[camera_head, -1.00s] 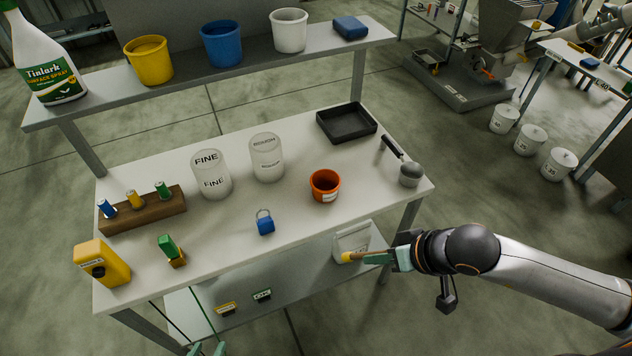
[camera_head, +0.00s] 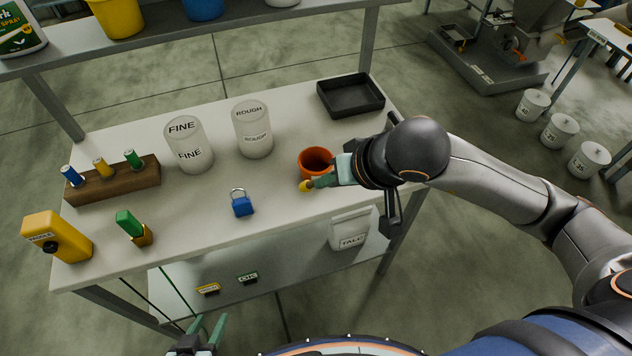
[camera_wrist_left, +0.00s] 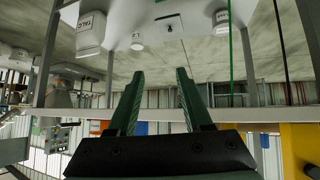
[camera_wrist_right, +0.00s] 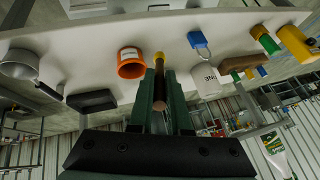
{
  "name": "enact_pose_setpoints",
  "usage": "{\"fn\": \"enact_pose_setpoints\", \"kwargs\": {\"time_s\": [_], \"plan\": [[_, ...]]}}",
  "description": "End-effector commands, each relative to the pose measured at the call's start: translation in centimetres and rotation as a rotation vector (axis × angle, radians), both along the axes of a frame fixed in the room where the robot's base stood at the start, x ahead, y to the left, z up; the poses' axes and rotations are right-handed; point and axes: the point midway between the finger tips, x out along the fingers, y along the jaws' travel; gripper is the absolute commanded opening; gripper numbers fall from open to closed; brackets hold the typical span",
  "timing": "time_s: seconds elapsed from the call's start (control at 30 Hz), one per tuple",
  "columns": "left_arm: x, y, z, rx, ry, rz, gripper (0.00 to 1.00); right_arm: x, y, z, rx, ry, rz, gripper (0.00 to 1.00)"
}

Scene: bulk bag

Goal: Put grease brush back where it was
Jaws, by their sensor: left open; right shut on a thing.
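The grease brush (camera_wrist_right: 159,80) has a brown handle and a yellow end. My right gripper (camera_wrist_right: 160,105) is shut on its handle, and the yellow end points away from the fingers. In the head view the brush's yellow end (camera_head: 305,186) shows just in front of the orange pot (camera_head: 313,160), over the front part of the table. My right gripper (camera_head: 328,180) is beside the pot there. I cannot tell whether brush and pot touch. My left gripper (camera_head: 207,333) is open and empty, low in front of the table; its spread fingers show in the left wrist view (camera_wrist_left: 160,90).
The table (camera_head: 285,205) also holds a blue padlock (camera_head: 242,206), FINE (camera_head: 189,148) and ROUGH (camera_head: 254,132) canisters, a black tray (camera_head: 350,96), a wooden block with coloured plugs (camera_head: 115,183) and a yellow device (camera_head: 58,238).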

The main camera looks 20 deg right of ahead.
Motion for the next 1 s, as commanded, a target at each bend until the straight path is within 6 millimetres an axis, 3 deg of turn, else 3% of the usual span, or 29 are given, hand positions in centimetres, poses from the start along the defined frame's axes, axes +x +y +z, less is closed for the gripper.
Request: {"fn": "enact_pose_setpoints", "kwargs": {"time_s": [0.03,0.2,0.53,0.67,0.93,1.0], "plan": [[0.3,-0.2,-1.6,-0.003,-0.005,-0.003,0.50,0.3,0.9,0.0,0.003,-0.013,0.000,0.00],[0.8,-0.4,-4.0,-0.005,-0.009,-0.010,0.50,0.0,2.3,2.0,0.001,-0.012,-0.016,0.00],[1.0,-1.3,-5.6,-0.015,-0.011,-0.027,0.50,-0.7,2.7,4.1,0.000,0.001,-0.044,0.00],[0.9,-1.4,-5.5,-0.015,-0.009,-0.029,0.50,0.9,1.4,3.3,0.000,0.008,-0.052,0.00],[1.0,-1.2,-5.3,-0.012,-0.010,-0.027,0.50,6.4,-2.4,0.3,0.001,0.008,-0.051,0.00],[1.0,-1.1,-5.5,-0.011,-0.012,-0.026,0.50,7.3,-3.0,-1.2,0.002,0.010,-0.047,0.00]]}}
